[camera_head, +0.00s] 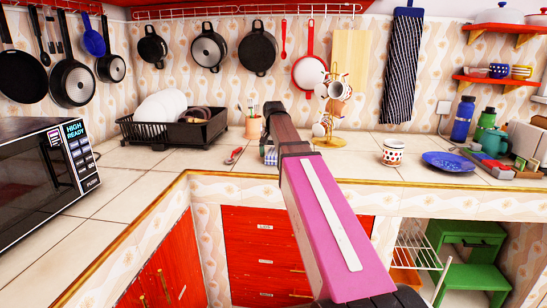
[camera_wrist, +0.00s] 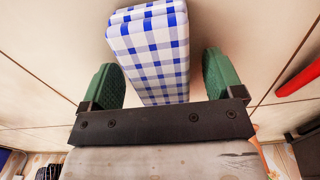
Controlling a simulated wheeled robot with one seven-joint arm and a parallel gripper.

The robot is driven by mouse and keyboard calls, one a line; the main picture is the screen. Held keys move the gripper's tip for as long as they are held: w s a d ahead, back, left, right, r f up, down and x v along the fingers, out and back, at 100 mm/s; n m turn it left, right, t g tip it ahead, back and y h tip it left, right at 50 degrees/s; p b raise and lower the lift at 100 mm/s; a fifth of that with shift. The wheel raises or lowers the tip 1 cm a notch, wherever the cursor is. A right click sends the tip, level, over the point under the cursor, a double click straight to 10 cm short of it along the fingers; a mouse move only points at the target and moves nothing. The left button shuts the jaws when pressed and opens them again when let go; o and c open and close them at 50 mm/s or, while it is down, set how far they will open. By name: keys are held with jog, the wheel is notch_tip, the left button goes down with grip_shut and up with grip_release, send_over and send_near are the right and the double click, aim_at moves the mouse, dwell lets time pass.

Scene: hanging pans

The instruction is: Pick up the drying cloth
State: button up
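A folded blue-and-white checked cloth (camera_wrist: 150,48) lies on the tiled counter and fills the middle of the wrist view. In the head view only a small part of the cloth (camera_head: 270,157) shows beside my arm, which hides the rest. My gripper (camera_wrist: 158,70) is open, with one green finger on each side of the cloth's near end. A gap shows between each finger and the cloth, so it is not gripped. In the head view my arm hides the fingers.
A red-handled tool (camera_head: 234,155) lies left of the cloth. A black dish rack (camera_head: 190,133) stands farther left, and a utensil pot (camera_head: 251,126) behind. A mug tree (camera_head: 330,142), spotted cup (camera_head: 393,152) and blue plate (camera_head: 448,161) are to the right. A striped cloth (camera_head: 403,70) hangs on the wall.

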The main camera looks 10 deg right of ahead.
aim_at(273, 151)
jog(key=c, duration=0.8)
jog(key=shift+r, duration=0.1)
jog(key=shift+r, duration=0.4)
jog(key=r, duration=0.3)
jog(key=shift+s+a+r, duration=0.1)
jog(key=shift+s+r, duration=0.2)
jog(key=s+a+r, duration=0.1)
jog(key=s+r, duration=0.1)
jog(key=s, duration=0.1)
jog(key=s+a+r, duration=0.1)
jog(key=s+r, duration=0.1)
jog(key=s, duration=0.2)
jog(key=s+a+r, duration=0.2)
jog(key=s, duration=0.1)
jog(key=shift+s+r, duration=0.15)
jog(key=shift+r, duration=0.05)
jog(key=shift+o, duration=0.3)
